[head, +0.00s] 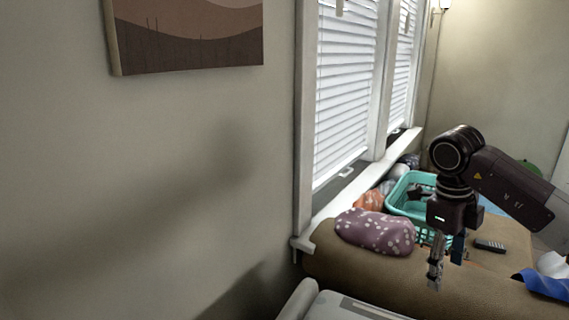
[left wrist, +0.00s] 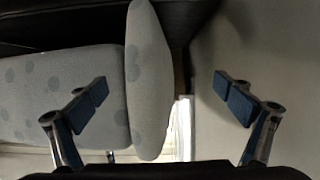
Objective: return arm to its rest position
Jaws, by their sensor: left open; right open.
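My right arm comes in from the right in the head view. Its dark gripper (head: 445,266) hangs pointing down in front of a teal basket and above a brown padded surface. It is seen edge-on, open, with nothing visible in it. My left arm does not show in the head view. My left gripper (left wrist: 160,90) shows in the left wrist view with its two blue-padded fingers wide apart and nothing gripped. A pale spotted cushion (left wrist: 148,80) lies beyond and between those fingers.
The brown padded surface (head: 335,271) holds a purple spotted cushion (head: 374,232), the teal basket (head: 402,192), a dark remote (head: 490,246) and blue cloth (head: 545,284). A windowsill (head: 345,195) runs behind.

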